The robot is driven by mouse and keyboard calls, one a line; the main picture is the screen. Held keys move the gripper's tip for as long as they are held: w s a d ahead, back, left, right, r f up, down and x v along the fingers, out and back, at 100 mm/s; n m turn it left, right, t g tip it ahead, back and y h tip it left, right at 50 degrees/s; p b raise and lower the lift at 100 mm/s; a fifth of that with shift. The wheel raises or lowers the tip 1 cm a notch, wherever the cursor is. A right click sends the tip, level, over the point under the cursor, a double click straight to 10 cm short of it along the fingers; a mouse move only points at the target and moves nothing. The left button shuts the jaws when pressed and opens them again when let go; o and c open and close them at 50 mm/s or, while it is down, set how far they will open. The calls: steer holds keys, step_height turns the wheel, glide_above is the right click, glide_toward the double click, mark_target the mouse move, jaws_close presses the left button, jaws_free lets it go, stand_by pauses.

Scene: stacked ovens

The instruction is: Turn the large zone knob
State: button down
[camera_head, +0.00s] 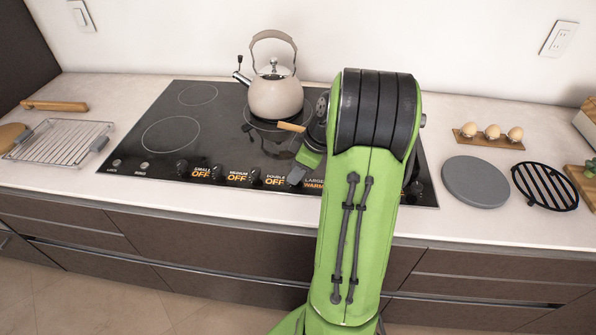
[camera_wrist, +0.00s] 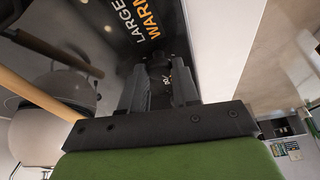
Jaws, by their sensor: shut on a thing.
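The black cooktop (camera_head: 225,135) has a row of knobs along its front edge. The large zone label (camera_head: 316,184) reads "LARGE WARM", and the same label shows in the wrist view (camera_wrist: 140,20). The small, medium and double labels read "OFF". My gripper (camera_head: 296,178) is at the front edge of the cooktop beside the large zone label. In the wrist view its two grey fingers (camera_wrist: 160,82) are closed around the dark large zone knob (camera_wrist: 161,60). The knob is mostly hidden by the fingers, and by my arm in the head view.
A beige kettle (camera_head: 275,98) stands on a back burner. A wooden-handled pan or utensil (camera_head: 290,127) is near my wrist. A wire rack (camera_head: 62,139) lies at left. A grey round plate (camera_head: 475,181), black trivet (camera_head: 545,186) and egg holder (camera_head: 489,140) are at right.

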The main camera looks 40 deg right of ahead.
steer(key=m+h+b, duration=0.1)
steer(key=m, duration=0.1)
steer(key=m+h, duration=0.1)
steer(key=m, duration=0.2)
steer(key=shift+a+m+t+b, duration=0.2)
steer(key=shift+m+t+b, duration=0.1)
steer(key=shift+b, duration=0.05)
steer(key=m+h, duration=0.1)
steer(key=m, duration=0.1)
steer(key=m+h, duration=0.1)
steer(key=m, duration=0.2)
steer(key=shift+a+m+b, duration=0.2)
steer(key=shift+m+b, duration=0.1)
steer(key=shift+b, duration=0.1)
steer(key=shift+g, duration=0.4)
steer(key=c, duration=0.8)
jaws_free()
steer(key=shift+c, duration=0.2)
steer(key=p+v, duration=0.4)
steer(key=v, duration=1.1)
steer(key=shift+s+a+r+p, duration=0.15)
steer(key=shift+a+r+p, duration=0.15)
steer(key=shift+a+p, duration=0.05)
